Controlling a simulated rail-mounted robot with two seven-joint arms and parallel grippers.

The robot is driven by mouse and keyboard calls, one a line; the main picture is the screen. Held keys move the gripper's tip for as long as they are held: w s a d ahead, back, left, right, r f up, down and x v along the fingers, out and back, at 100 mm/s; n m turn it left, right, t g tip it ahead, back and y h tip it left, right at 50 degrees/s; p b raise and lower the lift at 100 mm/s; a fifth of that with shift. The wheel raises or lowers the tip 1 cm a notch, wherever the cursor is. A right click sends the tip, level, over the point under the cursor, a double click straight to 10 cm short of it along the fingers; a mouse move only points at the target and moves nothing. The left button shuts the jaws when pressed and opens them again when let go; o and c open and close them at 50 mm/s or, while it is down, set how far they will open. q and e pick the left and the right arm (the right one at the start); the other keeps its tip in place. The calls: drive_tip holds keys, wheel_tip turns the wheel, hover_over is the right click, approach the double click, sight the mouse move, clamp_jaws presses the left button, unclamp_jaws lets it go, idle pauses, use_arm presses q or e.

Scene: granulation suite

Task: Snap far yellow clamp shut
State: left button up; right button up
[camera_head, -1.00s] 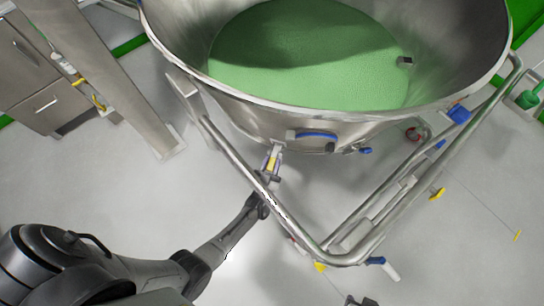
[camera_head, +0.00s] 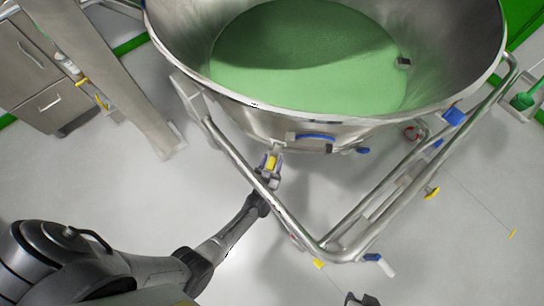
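A yellow clamp (camera_head: 271,162) shows at the front underside of the steel bowl (camera_head: 230,98), above the frame's left bar. My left gripper (camera_head: 270,165) reaches up to it from below, its fingers on both sides of the yellow part. The picture is too small to tell whether the fingers press on it or whether the clamp is fully closed. A dark piece at the bottom edge, probably my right gripper (camera_head: 361,299), is mostly cut off, away from the bowl.
The bowl holds green powder (camera_head: 310,65). A tubular steel frame (camera_head: 330,249) surrounds it, with blue and yellow parts at its corners. A steel post (camera_head: 105,75) and a cabinet (camera_head: 35,80) stand at left.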

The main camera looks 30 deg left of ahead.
use_arm(q)
drive_tip(key=shift+o, duration=0.6)
drive_tip(key=shift+s, duration=0.25)
drive_tip(key=p+v, duration=0.2)
drive_tip(key=v, duration=1.1)
drive_tip(key=shift+s, duration=0.15)
drive_tip(key=shift+f, duration=0.1)
